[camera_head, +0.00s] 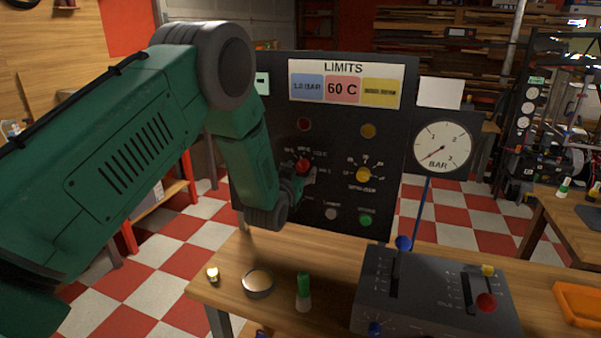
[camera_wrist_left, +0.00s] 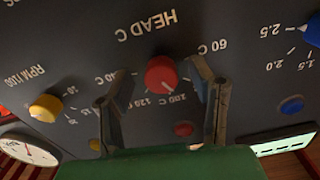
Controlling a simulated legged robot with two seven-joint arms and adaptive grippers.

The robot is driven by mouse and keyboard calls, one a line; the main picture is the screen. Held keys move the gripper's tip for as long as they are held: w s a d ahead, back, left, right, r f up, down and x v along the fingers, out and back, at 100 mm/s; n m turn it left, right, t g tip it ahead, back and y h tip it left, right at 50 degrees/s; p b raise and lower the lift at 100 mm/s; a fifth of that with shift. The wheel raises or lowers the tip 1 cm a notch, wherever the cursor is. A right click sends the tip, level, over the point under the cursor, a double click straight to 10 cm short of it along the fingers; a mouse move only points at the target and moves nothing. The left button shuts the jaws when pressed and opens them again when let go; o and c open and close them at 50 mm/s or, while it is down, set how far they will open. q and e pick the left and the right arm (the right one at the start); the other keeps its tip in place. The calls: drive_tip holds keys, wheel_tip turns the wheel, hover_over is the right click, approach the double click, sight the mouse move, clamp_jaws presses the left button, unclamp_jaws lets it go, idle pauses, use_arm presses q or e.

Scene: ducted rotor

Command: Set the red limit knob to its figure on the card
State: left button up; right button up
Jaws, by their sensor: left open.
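The red limit knob (camera_head: 302,166) sits on the dark upright panel (camera_head: 330,215); in the wrist view the red knob (camera_wrist_left: 161,75) shows near the middle, under the label HEAD C, with marks including 60 C, 100 C and 120 C around it. I cannot tell which mark its pointer meets. The card (camera_head: 343,85) is headed LIMITS, and its red field reads 60 C. My left gripper (camera_head: 303,178) is at the knob; in the wrist view the left gripper (camera_wrist_left: 162,92) is open, one finger on each side, with gaps to the knob. My right gripper is out of view.
A yellow knob (camera_head: 363,175) is right of the red one; a blue knob (camera_wrist_left: 313,32) shows in the wrist view. A BAR gauge (camera_head: 442,147) stands beside the panel. A lever box (camera_head: 435,295), a round tin (camera_head: 258,284) and a green-topped bottle (camera_head: 304,291) are on the bench.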

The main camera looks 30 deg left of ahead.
use_arm(q)
drive_tip(key=shift+s, duration=0.15)
drive_tip(key=v, duration=1.1)
drive_tip(key=shift+s, duration=0.3)
drive_tip(key=shift+d, duration=0.15)
drive_tip(key=b+x, duration=0.3)
drive_tip(key=x, duration=0.9)
drive_tip(key=shift+w+a+r, duration=0.15)
drive_tip(key=shift+w+a, duration=0.1)
drive_tip(key=shift+w, duration=0.1)
drive_tip(key=shift+d, duration=0.1)
drive_tip(key=c, duration=1.1)
